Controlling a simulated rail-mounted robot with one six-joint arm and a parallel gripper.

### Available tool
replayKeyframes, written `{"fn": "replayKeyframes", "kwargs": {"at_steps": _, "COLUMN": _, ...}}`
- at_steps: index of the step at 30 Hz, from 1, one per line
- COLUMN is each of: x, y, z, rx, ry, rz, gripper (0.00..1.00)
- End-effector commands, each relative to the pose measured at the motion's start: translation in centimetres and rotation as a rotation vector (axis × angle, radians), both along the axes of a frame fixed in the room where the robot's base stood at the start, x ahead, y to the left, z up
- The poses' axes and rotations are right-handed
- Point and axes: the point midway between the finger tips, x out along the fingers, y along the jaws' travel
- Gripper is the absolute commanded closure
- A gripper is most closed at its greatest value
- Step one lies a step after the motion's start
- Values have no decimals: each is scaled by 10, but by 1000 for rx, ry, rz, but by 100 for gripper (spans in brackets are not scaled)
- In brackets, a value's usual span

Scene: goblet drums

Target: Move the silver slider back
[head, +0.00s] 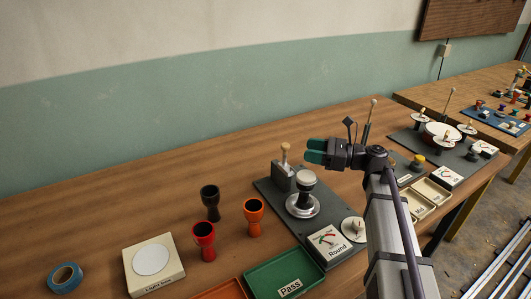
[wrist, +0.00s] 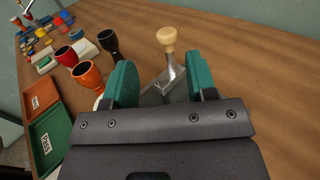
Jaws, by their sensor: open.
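A silver-grey slider block with a pale wooden knob (head: 285,155) stands at the back left of a dark base plate (head: 266,188). In the wrist view the silver slider (wrist: 175,72) and its knob (wrist: 166,38) show between and beyond my fingers, upright and not touched. My gripper (head: 316,150) is open and empty, its green fingers pointing left, a little right of the knob and above the plate. In the wrist view the two green fingers of my gripper (wrist: 162,82) stand wide apart. The slider's foot is partly hidden there.
A Round gauge (head: 328,244) and a green Pass tray (head: 285,275) lie nearer. Black (head: 210,202), red (head: 204,240) and orange (head: 253,216) goblets stand left. The table behind the plate is clear.

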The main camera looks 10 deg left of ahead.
Motion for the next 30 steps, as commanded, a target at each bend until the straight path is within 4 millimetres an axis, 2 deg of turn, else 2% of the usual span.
{"fn": "replayKeyframes", "kwargs": {"at_steps": 5, "x": 2, "y": 6, "z": 0, "rx": -1, "ry": -1, "rz": 0, "gripper": 48}}
{"fn": "replayKeyframes", "kwargs": {"at_steps": 8, "x": 4, "y": 22, "z": 0, "rx": -1, "ry": -1, "rz": 2, "gripper": 48}}
{"fn": "replayKeyframes", "kwargs": {"at_steps": 15, "x": 13, "y": 78, "z": 0, "rx": -2, "ry": -2, "rz": 2, "gripper": 48}}
{"fn": "replayKeyframes", "kwargs": {"at_steps": 18, "x": 16, "y": 95, "z": 0, "rx": -2, "ry": -3, "rz": 1, "gripper": 48}}
{"fn": "replayKeyframes", "kwargs": {"at_steps": 22, "x": 18, "y": 106, "z": 0, "rx": -2, "ry": -3, "rz": -1, "gripper": 48}}
{"fn": "replayKeyframes", "kwargs": {"at_steps": 29, "x": 18, "y": 107, "z": 0, "rx": -2, "ry": -3, "rz": -1, "gripper": 48}}
{"fn": "replayKeyframes", "kwargs": {"at_steps": 30, "x": 18, "y": 107, "z": 0, "rx": -2, "ry": -3, "rz": -1, "gripper": 52}}
